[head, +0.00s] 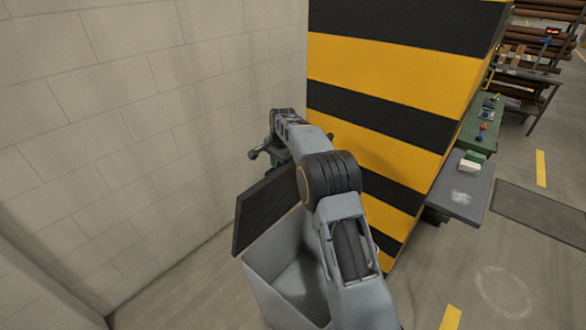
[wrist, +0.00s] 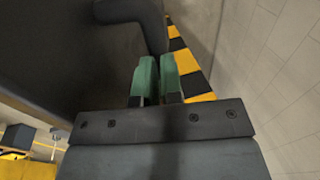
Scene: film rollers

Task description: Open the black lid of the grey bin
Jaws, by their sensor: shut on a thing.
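The grey bin (head: 262,277) stands below my arm in the head view, and part of its inside shows. Its black lid (head: 262,212) is raised and steeply tilted at the bin's far left side. In the wrist view the lid's dark face (wrist: 60,60) fills the left side. My gripper (wrist: 158,62) has green fingers, close together on a dark curved bar, which looks like the lid's handle (wrist: 150,22). In the head view my arm hides most of the gripper and part of the bin.
A pale block wall (head: 130,120) runs along the left. A yellow-and-black striped block (head: 390,100) stands close behind and right of the bin. A green machine with a grey table (head: 462,195) is farther right, with open floor before it.

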